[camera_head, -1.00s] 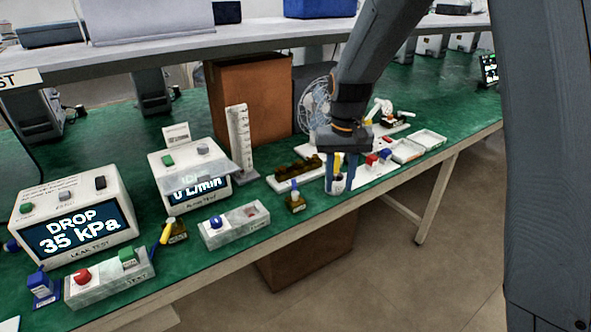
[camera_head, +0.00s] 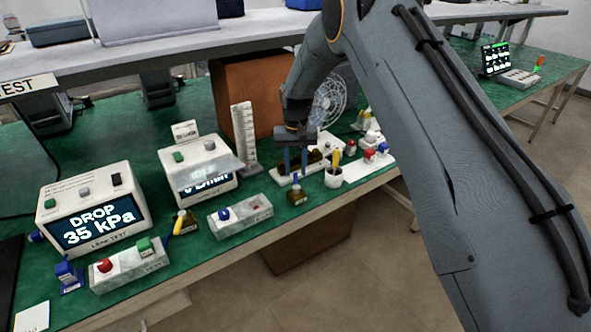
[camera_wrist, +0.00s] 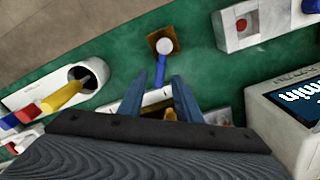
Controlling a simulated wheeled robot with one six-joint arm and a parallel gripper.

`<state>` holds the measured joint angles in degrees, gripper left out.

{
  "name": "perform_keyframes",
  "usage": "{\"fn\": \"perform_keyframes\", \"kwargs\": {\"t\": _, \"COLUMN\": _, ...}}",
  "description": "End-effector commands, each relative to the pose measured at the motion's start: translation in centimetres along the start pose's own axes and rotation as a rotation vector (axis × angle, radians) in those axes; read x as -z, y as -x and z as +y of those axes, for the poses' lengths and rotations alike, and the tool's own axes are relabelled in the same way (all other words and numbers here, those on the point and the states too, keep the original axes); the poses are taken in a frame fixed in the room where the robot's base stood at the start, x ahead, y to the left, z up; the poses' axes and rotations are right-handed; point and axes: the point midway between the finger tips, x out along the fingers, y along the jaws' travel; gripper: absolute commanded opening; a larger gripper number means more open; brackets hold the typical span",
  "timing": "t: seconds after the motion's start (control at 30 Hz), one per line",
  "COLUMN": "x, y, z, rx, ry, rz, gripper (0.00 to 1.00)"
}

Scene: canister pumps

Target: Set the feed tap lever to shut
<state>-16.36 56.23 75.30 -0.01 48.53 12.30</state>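A small tap with a brown-gold square body (camera_head: 297,198) and a blue lever stands near the table's front edge. In the wrist view its body (camera_wrist: 154,38) carries a pale round cap, and the blue lever (camera_wrist: 160,72) points toward my gripper. No readable label shows whether this is the feed tap. My gripper (camera_head: 295,168) points down just behind this tap. In the wrist view its two blue fingers (camera_wrist: 168,82) are apart, with the lever's end appearing between their tips. I cannot tell whether they touch it. Another tap with a yellow lever (camera_head: 180,220) stands further left.
A white cup (camera_head: 333,181) holding a yellow-handled tool stands right of the tap. A grey switch block (camera_head: 240,217) is to its left. Behind are a white graduated column (camera_head: 244,138) and a flow meter (camera_head: 196,175). A leak tester (camera_head: 95,210) reads "DROP 35 kPa".

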Motion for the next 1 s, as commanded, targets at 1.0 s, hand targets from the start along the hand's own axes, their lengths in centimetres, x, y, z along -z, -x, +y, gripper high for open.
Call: {"fn": "perform_keyframes", "kwargs": {"t": 1.0, "x": 0.0, "y": -1.9, "z": -0.2, "rx": 0.0, "ry": 0.008, "rz": 0.001, "gripper": 0.0}}
